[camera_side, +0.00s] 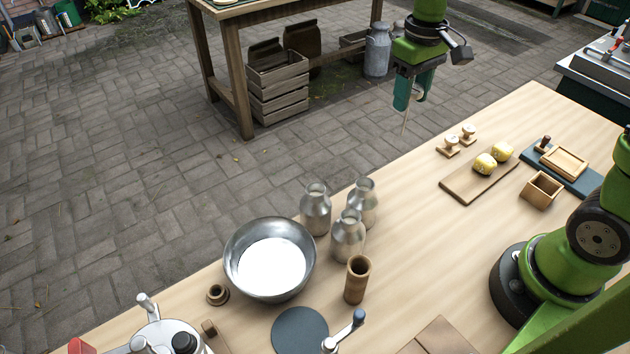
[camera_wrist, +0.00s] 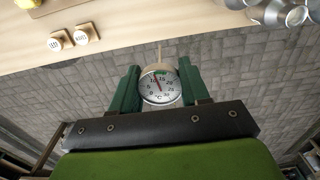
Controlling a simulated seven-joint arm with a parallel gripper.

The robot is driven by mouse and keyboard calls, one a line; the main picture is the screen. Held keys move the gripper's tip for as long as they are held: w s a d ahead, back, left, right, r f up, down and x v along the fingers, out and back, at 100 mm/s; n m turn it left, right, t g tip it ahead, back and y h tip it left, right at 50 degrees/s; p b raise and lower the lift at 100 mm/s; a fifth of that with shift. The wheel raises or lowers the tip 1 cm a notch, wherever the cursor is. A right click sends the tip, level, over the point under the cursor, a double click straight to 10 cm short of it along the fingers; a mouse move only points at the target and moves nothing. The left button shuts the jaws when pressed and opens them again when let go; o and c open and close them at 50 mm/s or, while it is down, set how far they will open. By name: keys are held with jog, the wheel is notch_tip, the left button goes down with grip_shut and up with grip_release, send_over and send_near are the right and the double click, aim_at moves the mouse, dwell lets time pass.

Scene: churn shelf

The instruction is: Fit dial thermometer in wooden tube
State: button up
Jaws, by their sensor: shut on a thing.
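My gripper (camera_side: 411,92) has green fingers and is shut on the dial thermometer. In the wrist view the thermometer's round white dial (camera_wrist: 159,86) with a red needle sits between the two green fingers (camera_wrist: 159,90). In the side view its thin stem (camera_side: 405,122) points down below the fingers, past the table's far edge. The wooden tube (camera_side: 357,279) stands upright with its open top showing, near the front middle of the table, well apart from my gripper. The tube does not show in the wrist view.
Metal cans (camera_side: 347,236) and a steel bowl of white liquid (camera_side: 268,262) stand beside the tube. A board with yellow lumps (camera_side: 467,188) and wooden stamps (camera_side: 449,147) lie at right. The table (camera_side: 410,250) is clear between cans and board.

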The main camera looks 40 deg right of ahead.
dwell(0.4)
jog(key=s+a+r+n, duration=0.2)
jog(key=s+a+n, duration=0.15)
jog(key=a, duration=1.15)
jog(key=s+a+r+m, duration=0.3)
jog(key=s+a, duration=0.8)
jog(key=s, duration=0.2)
jog(key=shift+s+f+m, duration=0.2)
jog(key=shift+f+m, duration=1.15)
jog(key=shift+f, duration=0.9)
notch_tip(320, 180, down, 8)
jog(key=shift+f, duration=0.25)
dwell(1.9)
